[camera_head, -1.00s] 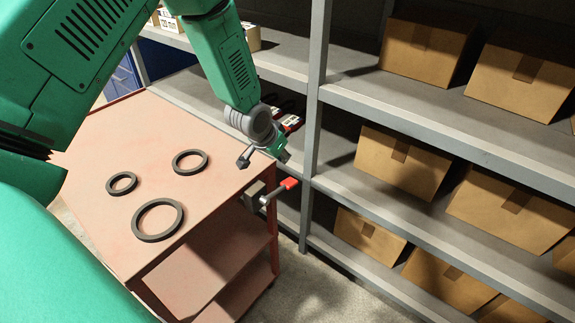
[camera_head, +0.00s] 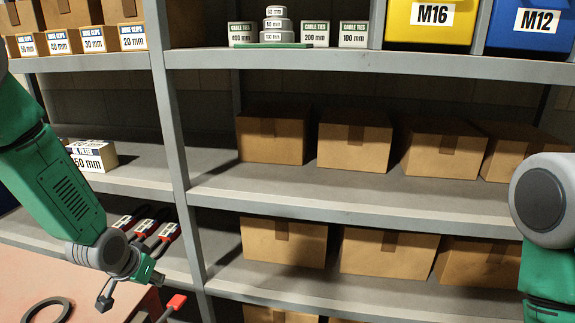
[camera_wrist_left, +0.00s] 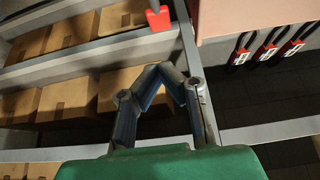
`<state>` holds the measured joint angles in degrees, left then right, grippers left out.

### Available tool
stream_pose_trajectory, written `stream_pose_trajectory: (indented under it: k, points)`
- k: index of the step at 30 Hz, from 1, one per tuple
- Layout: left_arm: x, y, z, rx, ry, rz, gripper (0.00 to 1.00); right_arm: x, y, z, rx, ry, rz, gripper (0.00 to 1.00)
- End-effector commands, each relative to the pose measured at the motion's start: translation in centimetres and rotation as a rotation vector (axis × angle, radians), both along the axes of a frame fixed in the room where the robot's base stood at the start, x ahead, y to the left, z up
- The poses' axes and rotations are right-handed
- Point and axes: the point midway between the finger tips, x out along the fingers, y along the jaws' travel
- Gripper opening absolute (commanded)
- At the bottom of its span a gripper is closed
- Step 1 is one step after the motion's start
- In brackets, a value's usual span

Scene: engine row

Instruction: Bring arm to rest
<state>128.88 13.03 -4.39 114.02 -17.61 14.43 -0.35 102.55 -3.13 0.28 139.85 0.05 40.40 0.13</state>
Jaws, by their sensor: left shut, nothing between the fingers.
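My left arm comes in from the left in the head view. Its gripper (camera_head: 130,283) hangs at the lower left, above the near corner of the red cart (camera_head: 20,270) and in front of the shelf. In the left wrist view the fingers (camera_wrist_left: 166,72) meet at their tips, shut with nothing between them. A green and grey part of my right arm shows at the right edge of the head view. My right gripper is out of view.
A red-tipped handle (camera_head: 174,302) sticks out near the left gripper. A black ring (camera_head: 46,310) lies on the cart.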

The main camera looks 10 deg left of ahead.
Motion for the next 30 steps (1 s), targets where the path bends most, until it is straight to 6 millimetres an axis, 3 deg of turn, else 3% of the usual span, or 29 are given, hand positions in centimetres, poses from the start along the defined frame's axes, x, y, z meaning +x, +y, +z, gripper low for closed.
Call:
stream_pose_trajectory:
  k: [5, 10, 15, 18, 23, 28, 30]
  points:
    - [-6.5, -3.2, -8.3, -0.014, 0.11, -0.003, 0.0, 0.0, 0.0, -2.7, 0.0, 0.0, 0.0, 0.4]
    - [-16.2, -6.2, -16.6, -0.016, 0.25, 0.009, 0.0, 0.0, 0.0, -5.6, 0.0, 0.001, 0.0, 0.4]
    - [-25.5, -7.8, -21.5, 0.01, 0.37, 0.02, 0.0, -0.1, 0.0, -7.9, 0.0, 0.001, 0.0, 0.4]
    - [-29.2, -8.2, -22.7, 0.025, 0.416, 0.023, 0.0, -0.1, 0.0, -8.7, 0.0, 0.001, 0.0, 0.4]
    - [-31.8, -8.3, -23.2, 0.039, 0.449, 0.026, 0.0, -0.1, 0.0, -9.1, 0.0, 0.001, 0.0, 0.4]
    - [-31.9, -8.3, -23.1, 0.04, 0.45, 0.026, 0.0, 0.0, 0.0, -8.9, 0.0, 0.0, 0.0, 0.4]
    - [-31.8, -8.3, -23.1, 0.04, 0.449, 0.026, 0.0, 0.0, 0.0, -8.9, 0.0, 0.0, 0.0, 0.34]
